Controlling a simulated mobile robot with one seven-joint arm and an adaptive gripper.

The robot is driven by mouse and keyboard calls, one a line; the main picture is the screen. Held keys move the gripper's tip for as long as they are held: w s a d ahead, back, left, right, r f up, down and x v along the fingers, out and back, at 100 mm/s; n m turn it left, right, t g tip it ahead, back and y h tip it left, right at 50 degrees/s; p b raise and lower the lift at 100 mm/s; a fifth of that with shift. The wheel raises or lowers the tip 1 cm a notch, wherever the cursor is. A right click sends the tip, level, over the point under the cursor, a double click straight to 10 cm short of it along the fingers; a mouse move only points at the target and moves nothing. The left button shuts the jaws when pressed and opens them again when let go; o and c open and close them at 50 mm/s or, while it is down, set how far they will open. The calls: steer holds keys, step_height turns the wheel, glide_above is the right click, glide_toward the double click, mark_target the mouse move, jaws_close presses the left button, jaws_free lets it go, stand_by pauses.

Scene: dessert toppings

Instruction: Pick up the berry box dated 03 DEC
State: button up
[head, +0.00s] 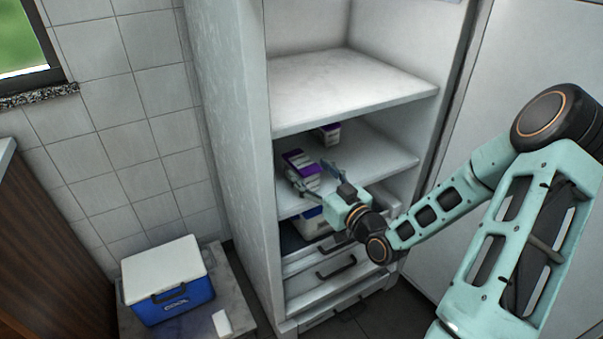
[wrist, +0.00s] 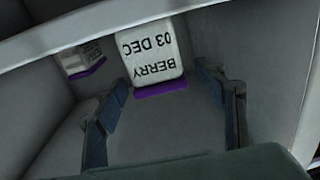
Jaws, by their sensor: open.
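The berry box dated 03 DEC (wrist: 152,55) is white with a purple edge, and its BERRY label appears upside down in the wrist view. In the head view, the white and purple box (head: 299,163) at my gripper appears to be the same one; its date is not readable there. My gripper (head: 312,175) is open, with its fingers spread either side of this box. In the wrist view, the box lies ahead between my fingertips (wrist: 162,80); I cannot tell whether they touch it.
A second white and purple box (head: 328,134) stands farther back on the same shelf (head: 375,155); it also shows in the wrist view (wrist: 82,60), its text unreadable. An upper shelf (head: 345,88) hangs above. A blue and white cooler (head: 168,278) stands at lower left.

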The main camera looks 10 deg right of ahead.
mark_target(301, 161)
steer(key=b+x, duration=0.1)
steer(key=x, duration=0.3)
steer(key=shift+w+a+f, duration=0.1)
steer(key=shift+w+a, duration=0.05)
steer(key=shift+w, duration=0.25)
steer(key=c, duration=1.5)
